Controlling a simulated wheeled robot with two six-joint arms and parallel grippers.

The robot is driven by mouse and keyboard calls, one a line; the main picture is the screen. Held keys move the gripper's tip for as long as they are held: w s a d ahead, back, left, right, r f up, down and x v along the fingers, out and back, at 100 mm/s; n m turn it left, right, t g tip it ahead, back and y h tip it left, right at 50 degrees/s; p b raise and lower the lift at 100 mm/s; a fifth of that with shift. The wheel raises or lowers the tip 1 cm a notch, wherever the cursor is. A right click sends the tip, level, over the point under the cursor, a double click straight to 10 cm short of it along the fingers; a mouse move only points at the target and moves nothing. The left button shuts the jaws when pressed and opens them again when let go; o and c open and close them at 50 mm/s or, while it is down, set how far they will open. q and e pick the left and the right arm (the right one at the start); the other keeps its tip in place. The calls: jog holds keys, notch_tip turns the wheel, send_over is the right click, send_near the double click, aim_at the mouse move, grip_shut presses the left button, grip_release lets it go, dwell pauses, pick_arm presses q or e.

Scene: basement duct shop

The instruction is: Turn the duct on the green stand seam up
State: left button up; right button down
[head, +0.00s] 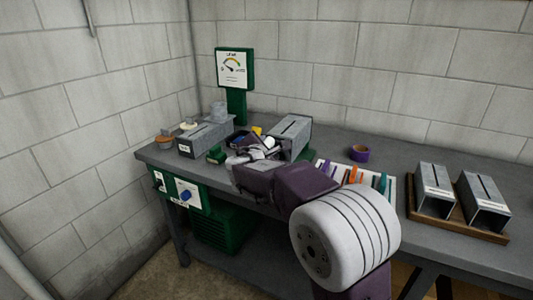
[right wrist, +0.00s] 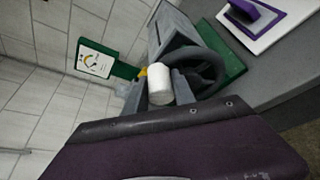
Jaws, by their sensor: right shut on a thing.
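A grey sheet-metal duct (head: 291,130) sits on the green stand (head: 308,154) at the back of the bench. A dark line runs along its upper face; I cannot tell for sure that this is the seam. The duct (right wrist: 172,38) and green stand (right wrist: 232,72) also show in the right wrist view. My right gripper (head: 262,147) is in front of the duct, at its left. In the right wrist view its fingers (right wrist: 160,92) are shut around a white cylindrical thing (right wrist: 160,79). A dark curved piece there partly hides the duct. My left gripper is out of view.
Two ducts (head: 435,188) stand in a wooden tray (head: 455,223) at the right.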

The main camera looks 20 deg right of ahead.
jog(key=shift+f, duration=0.1)
dwell(0.3)
jog(key=c, duration=1.1)
grip_release()
jog(key=shift+o, duration=0.2)
jog(key=shift+s, duration=0.1)
jog(key=v, duration=0.9)
jog(key=shift+d, duration=0.15)
